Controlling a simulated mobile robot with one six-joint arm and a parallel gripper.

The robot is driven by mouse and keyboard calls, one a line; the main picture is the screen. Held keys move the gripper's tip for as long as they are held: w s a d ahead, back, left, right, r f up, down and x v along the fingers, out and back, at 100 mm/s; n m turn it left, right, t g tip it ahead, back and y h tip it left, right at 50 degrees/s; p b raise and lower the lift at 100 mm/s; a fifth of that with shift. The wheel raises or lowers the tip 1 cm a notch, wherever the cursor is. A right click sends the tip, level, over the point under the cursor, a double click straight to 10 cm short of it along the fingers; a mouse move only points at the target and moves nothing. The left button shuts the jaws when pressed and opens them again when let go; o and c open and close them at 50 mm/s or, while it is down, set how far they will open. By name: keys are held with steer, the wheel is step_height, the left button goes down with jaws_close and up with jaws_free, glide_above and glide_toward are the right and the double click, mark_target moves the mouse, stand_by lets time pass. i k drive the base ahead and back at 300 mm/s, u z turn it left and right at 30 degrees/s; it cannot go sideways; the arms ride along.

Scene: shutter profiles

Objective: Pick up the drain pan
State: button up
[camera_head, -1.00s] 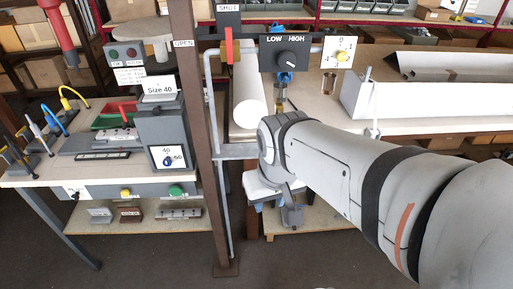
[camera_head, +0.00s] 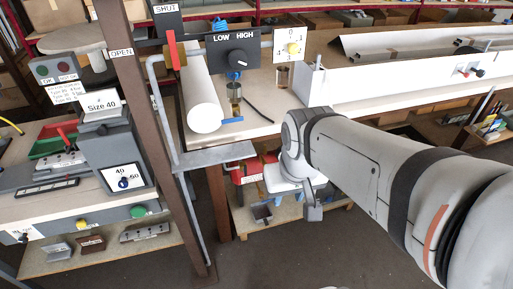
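I cannot clearly make out a drain pan. A small grey angled piece (camera_head: 262,212) lies on the low shelf under the bench; I cannot tell if it is the pan. My gripper (camera_head: 313,212) hangs at the end of my arm, low in front of the bench and right of that grey piece. Its fingers are small and partly hidden by my wrist, so I cannot tell whether they are open or shut. No held object can be made out.
A rusty post (camera_head: 160,150) stands left of my arm. The bench (camera_head: 262,100) carries a white roll (camera_head: 203,112), a brass-and-glass fitting (camera_head: 235,95) and a dark cup (camera_head: 283,76). A long white channel (camera_head: 405,80) lies right. The floor (camera_head: 330,250) below is clear.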

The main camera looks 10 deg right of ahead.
mark_target(261, 213)
steer(key=z, duration=2.75)
steer(key=k, duration=1.4)
steer(key=u, duration=1.65)
steer(key=i, duration=0.5)
steer(key=u, duration=0.05)
